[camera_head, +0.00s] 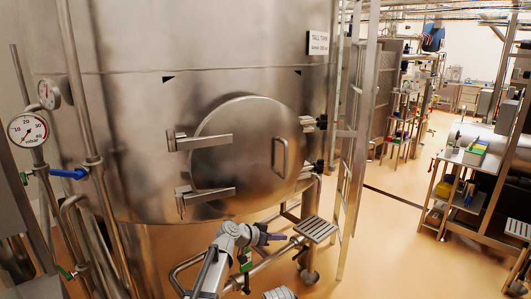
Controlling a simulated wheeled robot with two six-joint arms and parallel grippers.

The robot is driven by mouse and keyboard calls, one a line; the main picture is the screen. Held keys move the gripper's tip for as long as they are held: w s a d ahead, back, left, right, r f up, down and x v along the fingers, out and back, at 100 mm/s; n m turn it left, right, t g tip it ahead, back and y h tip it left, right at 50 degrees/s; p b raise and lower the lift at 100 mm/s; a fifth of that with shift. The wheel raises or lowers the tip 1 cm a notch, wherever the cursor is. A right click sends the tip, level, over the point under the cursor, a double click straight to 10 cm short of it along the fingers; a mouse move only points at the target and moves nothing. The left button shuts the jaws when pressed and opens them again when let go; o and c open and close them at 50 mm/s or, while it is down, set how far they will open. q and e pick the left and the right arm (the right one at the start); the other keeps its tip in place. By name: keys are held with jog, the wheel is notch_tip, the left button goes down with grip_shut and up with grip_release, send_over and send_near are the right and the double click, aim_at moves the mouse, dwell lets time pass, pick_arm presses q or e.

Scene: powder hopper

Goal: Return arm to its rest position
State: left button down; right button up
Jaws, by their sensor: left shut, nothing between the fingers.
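My left arm comes in from the bottom, with its pale grey links in front of the vessel's lower edge. My left gripper (263,238) is small and dark at the end of this arm, below the round hatch. It is shut and holds nothing. It is close to pipework and a purple handle in the picture, and I cannot tell whether it touches them. My right gripper is not in view.
A large steel vessel (130,110) with a round hatch (237,150) fills the left and middle. A pressure gauge (27,130) and blue valve handle (67,173) are at left. A ladder (355,140) and step (315,229) stand right. The floor (385,240) beyond is open, before a cart (455,185).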

pick_arm(q)
jog(key=s+a+f+n+g+y, duration=0.2)
jog(key=s+a+f+n+y, duration=0.15)
jog(key=s+a, duration=0.55)
jog(key=s+a+f+n+g+y, duration=0.2)
jog(key=s+a+f+y, duration=0.15)
jog(key=s+a, duration=0.55)
jog(key=s+a+f+n+g+y, duration=0.25)
jog(key=s+a+f, duration=0.3)
jog(key=s, duration=0.65)
jog(key=s+d+m+y, duration=0.2)
jog(key=s+d+m, duration=0.1)
jog(key=d, duration=0.8)
jog(key=shift+s+d+r+g, duration=0.15)
jog(key=shift+s+r+g, duration=0.25)
jog(key=shift+s, duration=0.5)
